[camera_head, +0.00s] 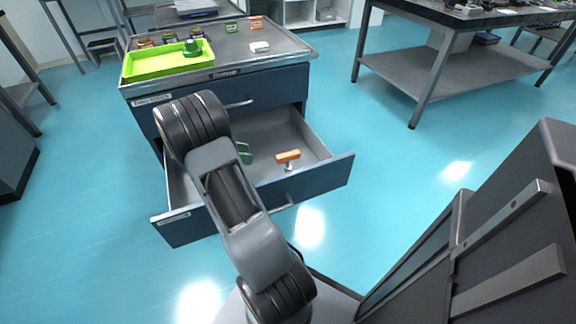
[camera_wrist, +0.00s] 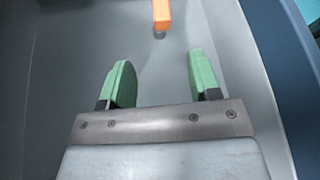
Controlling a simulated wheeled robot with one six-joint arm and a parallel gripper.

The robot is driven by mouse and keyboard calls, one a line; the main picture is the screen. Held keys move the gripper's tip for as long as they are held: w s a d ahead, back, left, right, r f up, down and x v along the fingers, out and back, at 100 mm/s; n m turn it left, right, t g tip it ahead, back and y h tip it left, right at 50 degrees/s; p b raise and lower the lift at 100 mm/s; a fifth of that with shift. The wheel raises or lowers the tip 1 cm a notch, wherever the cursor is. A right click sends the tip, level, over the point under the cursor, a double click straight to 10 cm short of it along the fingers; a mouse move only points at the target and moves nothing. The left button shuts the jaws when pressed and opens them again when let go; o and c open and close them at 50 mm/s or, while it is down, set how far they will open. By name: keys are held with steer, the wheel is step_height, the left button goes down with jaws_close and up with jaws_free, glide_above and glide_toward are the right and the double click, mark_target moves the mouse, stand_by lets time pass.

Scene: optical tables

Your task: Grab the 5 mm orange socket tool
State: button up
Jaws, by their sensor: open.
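The orange socket tool (camera_head: 288,156) lies in the open lower drawer (camera_head: 330,178), with its orange handle and a metal shank showing. In the wrist view the orange tool (camera_wrist: 161,14) is at the top centre, partly cut off by the frame edge. My gripper (camera_wrist: 158,72) has its green fingers spread wide with nothing between them. The tool lies beyond the fingertips, roughly in line with the gap. In the head view my gripper (camera_head: 245,153) is inside the drawer, left of the tool, and partly hidden by my arm.
The drawer walls (camera_wrist: 250,70) rise close to the right of my fingers. On the cabinet top stand a lime green tray (camera_head: 150,66), a green item (camera_head: 192,48), small jars, and a white block (camera_head: 259,47). A table (camera_head: 450,75) stands at right.

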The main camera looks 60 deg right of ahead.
mark_target(278, 158)
steer(key=b+x, duration=0.2)
steer(key=x, duration=0.5)
steer(key=shift+s+d+f, duration=0.2)
steer(key=shift+s+d, duration=0.05)
steer(key=b+x, duration=0.2)
steer(key=x, duration=0.2)
steer(key=shift+a, duration=0.1)
steer(key=shift+s+d+f, duration=0.15)
steer(key=shift+s+d, duration=0.3)
steer(key=shift+s, duration=0.05)
jaws_close()
